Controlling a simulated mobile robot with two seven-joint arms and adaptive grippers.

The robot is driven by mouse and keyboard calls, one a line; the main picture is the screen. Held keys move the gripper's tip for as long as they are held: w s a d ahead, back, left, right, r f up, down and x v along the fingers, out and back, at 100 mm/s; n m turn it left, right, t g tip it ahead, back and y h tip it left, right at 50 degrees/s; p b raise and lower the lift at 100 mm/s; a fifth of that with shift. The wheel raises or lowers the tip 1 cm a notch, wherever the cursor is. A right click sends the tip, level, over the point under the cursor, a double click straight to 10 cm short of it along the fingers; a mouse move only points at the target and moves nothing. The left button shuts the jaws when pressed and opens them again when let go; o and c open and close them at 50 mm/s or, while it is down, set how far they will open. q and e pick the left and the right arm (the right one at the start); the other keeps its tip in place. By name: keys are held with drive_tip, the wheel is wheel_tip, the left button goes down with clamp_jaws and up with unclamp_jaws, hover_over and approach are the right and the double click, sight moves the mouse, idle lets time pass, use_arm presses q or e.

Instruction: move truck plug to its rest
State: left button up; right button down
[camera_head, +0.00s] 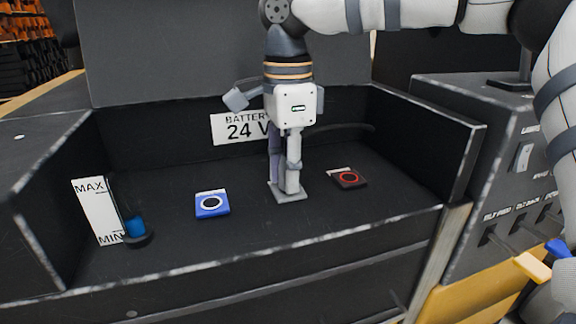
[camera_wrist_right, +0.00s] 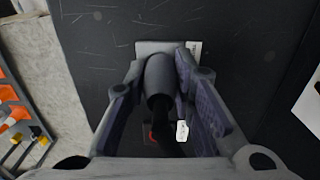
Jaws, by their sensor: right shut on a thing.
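My right gripper (camera_head: 286,184) points straight down inside the black compartment, just over a small light grey plate (camera_head: 291,197). In the right wrist view its two fingers (camera_wrist_right: 172,75) are shut around the dark grey truck plug (camera_wrist_right: 159,78), with a finger on each side. The plug's far end is at the grey plate (camera_wrist_right: 150,47); I cannot tell whether it touches. In the head view the fingers largely hide the plug.
A blue plate with a white ring (camera_head: 212,204) lies left of the gripper, a dark plate with a red ring (camera_head: 348,178) right. A MAX/MIN sign (camera_head: 97,212) and blue cap (camera_head: 135,227) are far left. The compartment's front rim (camera_head: 240,252) and a lever panel (camera_head: 500,190) bound the space.

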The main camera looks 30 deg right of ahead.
drive_tip(key=shift+f, duration=0.1)
drive_tip(key=c, duration=1.3)
unclamp_jaws()
wheel_tip(320, 180, up, 12)
